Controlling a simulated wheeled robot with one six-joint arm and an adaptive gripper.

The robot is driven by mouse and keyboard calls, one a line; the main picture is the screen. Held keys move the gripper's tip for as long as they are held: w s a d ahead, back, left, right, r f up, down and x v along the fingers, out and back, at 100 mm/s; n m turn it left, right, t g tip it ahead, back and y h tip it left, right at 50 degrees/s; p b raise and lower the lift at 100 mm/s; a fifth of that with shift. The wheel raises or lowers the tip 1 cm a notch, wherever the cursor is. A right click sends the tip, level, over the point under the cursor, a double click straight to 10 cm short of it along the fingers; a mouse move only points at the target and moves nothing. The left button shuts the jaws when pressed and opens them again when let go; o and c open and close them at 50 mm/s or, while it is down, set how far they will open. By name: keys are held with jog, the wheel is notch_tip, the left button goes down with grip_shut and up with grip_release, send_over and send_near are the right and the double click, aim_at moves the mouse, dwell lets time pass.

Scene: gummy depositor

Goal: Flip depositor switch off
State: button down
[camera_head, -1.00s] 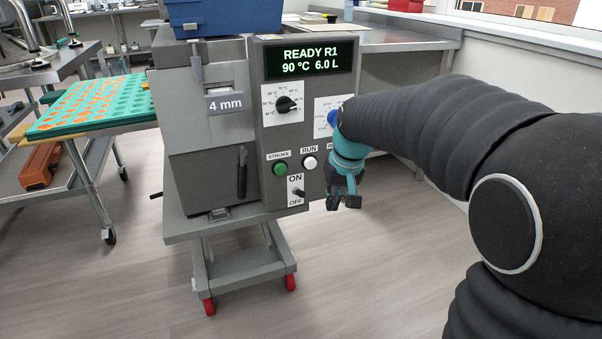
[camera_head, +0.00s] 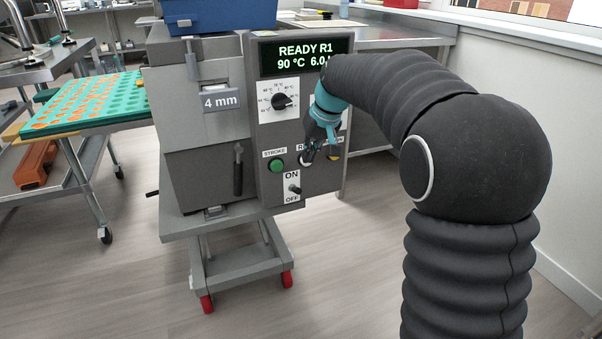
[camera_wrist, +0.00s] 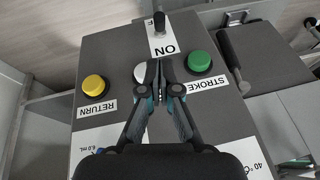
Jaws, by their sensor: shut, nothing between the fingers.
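The depositor's toggle switch (camera_head: 294,189) sits low on the grey control panel (camera_head: 262,140), on a white plate with ON above and OFF below. Its small metal lever sticks out; I cannot tell for certain which way it tilts. In the wrist view the toggle switch (camera_wrist: 160,30) is at the top, beyond the upside-down ON label. My gripper (camera_head: 318,158) is shut and empty, in front of the panel, above and right of the switch. In the wrist view my gripper's fingertips (camera_wrist: 160,70) point toward the switch and appear apart from it.
The green STROKE button (camera_wrist: 199,62), white RUN button (camera_wrist: 142,72) and yellow RETURN button (camera_wrist: 94,88) lie close around the fingers. A temperature dial (camera_head: 281,101) is higher on the panel. The display (camera_head: 300,55) reads READY R1, partly covered by my arm.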

aim_at(296, 190)
jog(key=x, duration=1)
jog(key=shift+s+a+f+b, duration=0.1)
jog(key=shift+f+b, duration=0.05)
jog(key=shift+b, duration=0.4)
